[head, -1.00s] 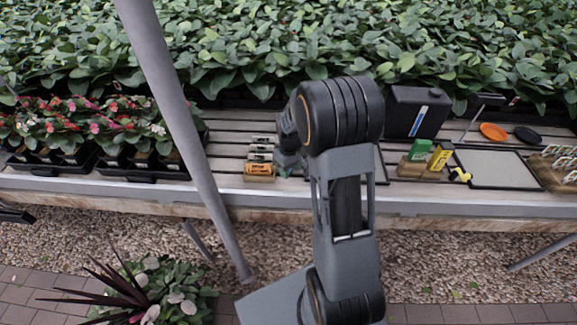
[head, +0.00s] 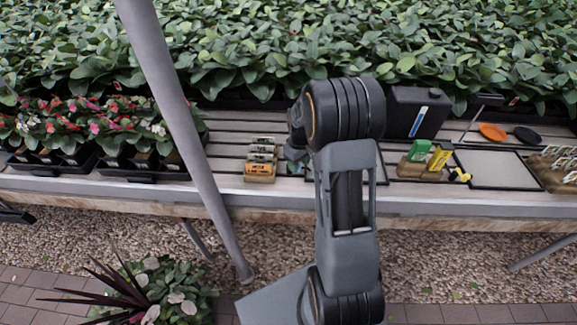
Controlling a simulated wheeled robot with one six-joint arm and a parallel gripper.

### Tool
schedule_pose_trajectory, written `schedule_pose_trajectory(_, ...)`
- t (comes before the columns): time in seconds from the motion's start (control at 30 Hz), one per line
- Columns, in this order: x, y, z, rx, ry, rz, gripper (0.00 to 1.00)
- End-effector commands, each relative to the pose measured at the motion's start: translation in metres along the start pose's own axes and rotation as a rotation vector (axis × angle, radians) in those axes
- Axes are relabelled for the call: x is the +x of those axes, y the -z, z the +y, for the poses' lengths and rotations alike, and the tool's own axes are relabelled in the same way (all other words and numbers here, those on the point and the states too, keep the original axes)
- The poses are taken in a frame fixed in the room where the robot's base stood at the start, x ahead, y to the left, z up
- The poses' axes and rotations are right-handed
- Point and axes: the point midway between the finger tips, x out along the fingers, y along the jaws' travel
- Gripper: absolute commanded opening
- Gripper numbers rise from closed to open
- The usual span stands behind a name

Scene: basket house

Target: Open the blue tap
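No blue tap can be made out with certainty in the head view. A small teal-grey bit (head: 294,167) shows at the left edge of my arm, just above the bench slats; I cannot tell what it belongs to. My arm stands in front of the middle of the bench and covers what lies behind it. My gripper's fingers are hidden behind the arm, so what they touch or hold is not visible. A small yellow tap-like piece (head: 460,175) lies on the bench to the right.
The slatted bench (head: 225,150) carries a row of seed packets (head: 260,170), a black canister (head: 416,113), green and yellow boxes (head: 428,154), and a grey tray (head: 497,169). Potted flowers (head: 85,135) stand left. A slanted grey post (head: 185,135) crosses the left side.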

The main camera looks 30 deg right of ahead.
Motion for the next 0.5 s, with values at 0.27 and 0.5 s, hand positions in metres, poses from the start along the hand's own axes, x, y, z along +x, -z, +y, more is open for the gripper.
schedule_pose_trajectory(0.27, 0.000, 0.000, 0.015, 0.001, 0.000, 0.000, 0.45)
schedule_pose_trajectory(0.5, 0.000, 0.000, 0.027, 0.002, 0.000, 0.000, 0.45)
